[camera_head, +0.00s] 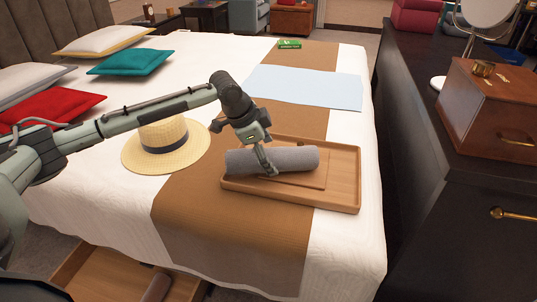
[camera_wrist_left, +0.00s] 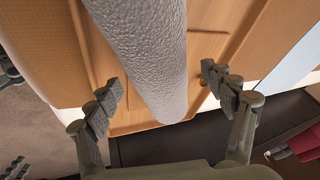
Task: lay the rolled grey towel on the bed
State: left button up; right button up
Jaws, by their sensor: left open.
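The rolled grey towel (camera_head: 298,159) lies over a wooden tray (camera_head: 347,190), which sits on the brown runner on the bed (camera_head: 341,228). In the left wrist view the towel (camera_wrist_left: 152,50) runs from the top edge down between the fingers. My left gripper (camera_head: 266,166) is over the towel, its fingers open on either side; the wrist view shows the finger pads (camera_wrist_left: 162,93) apart from it. Dark finger-like parts (camera_wrist_left: 14,167), perhaps of my right gripper, show at the lower left corner of that view.
A straw hat (camera_head: 165,147) lies left of the tray. A light blue cloth (camera_head: 304,89) and a small green box (camera_head: 289,44) lie beyond it. A dark cabinet with a wooden box (camera_head: 485,115) stands at the right.

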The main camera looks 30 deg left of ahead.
pick_arm(q)
jog(key=shift+r, duration=0.25)
jog(key=shift+v, duration=0.8)
jog(key=p+v, duration=0.1)
jog(key=v, duration=0.5)
jog(key=shift+w+r, duration=0.1)
jog(key=shift+r, duration=0.05)
jog(key=v, duration=0.4)
jog(key=shift+s+r, duration=0.2)
pick_arm(e)
jog(key=shift+s+d+f+g, duration=0.7)
jog(key=shift+s+f, duration=0.2)
